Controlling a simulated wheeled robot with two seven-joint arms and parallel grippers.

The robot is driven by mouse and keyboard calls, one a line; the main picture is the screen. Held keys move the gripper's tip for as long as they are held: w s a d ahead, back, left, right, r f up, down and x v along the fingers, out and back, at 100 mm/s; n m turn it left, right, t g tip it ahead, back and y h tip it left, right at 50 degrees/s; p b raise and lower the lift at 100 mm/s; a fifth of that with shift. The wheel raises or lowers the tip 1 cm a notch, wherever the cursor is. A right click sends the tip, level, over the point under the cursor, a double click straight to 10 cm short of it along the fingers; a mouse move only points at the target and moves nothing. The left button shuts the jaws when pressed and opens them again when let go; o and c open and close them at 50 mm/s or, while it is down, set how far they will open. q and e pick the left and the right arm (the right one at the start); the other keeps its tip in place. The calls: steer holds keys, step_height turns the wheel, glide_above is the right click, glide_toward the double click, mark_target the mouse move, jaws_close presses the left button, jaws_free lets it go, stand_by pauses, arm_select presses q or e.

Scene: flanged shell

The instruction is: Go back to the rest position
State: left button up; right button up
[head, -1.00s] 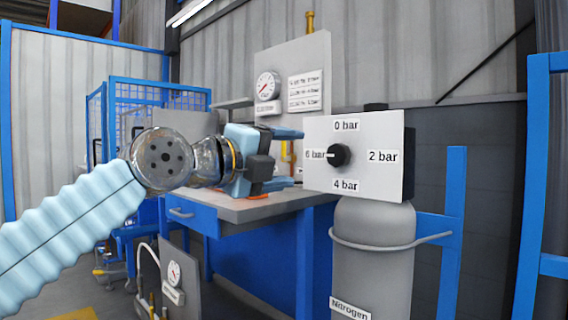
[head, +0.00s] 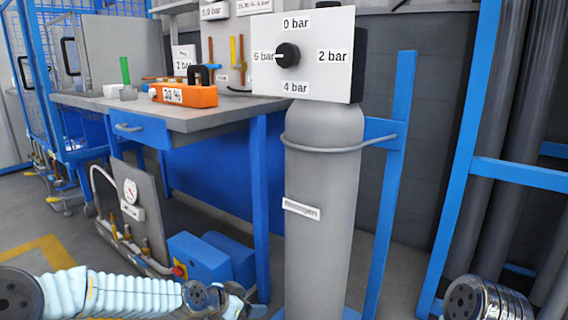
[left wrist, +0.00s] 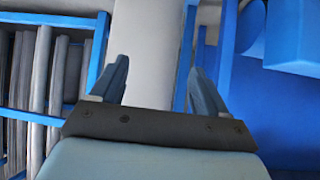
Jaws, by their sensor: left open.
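My left arm lies low along the bottom left of the head view, with the left gripper (head: 245,303) partly cut off by the lower edge. In the left wrist view the left gripper (left wrist: 158,66) is open, with its two fingers apart and nothing between them. The grey cylinder shows behind the fingers there. A metal joint of my right arm shows at the bottom right of the head view; the right gripper is out of view.
The grey nitrogen cylinder (head: 320,190) stands ahead, below a panel (head: 330,25) whose black knob (head: 287,56) points left to 6 bar. A workbench (head: 190,118) carries an orange device (head: 183,95). A blue pump unit (head: 200,260) and a gauge board (head: 140,215) stand on the floor. Blue racks (head: 520,173) are right.

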arm_select(q)
steer(key=s+a+f+n+g+y, duration=0.25)
steer(key=s+f+n+g, duration=0.55)
steer(key=s+f, duration=1.75)
step_height(320, 180, up, 15)
steer(key=s+n+t+p, duration=0.1)
steer(key=s+n+p, duration=0.1)
steer(key=p, duration=1.3)
steer(key=shift+s, duration=0.45)
steer(key=shift+d, duration=0.1)
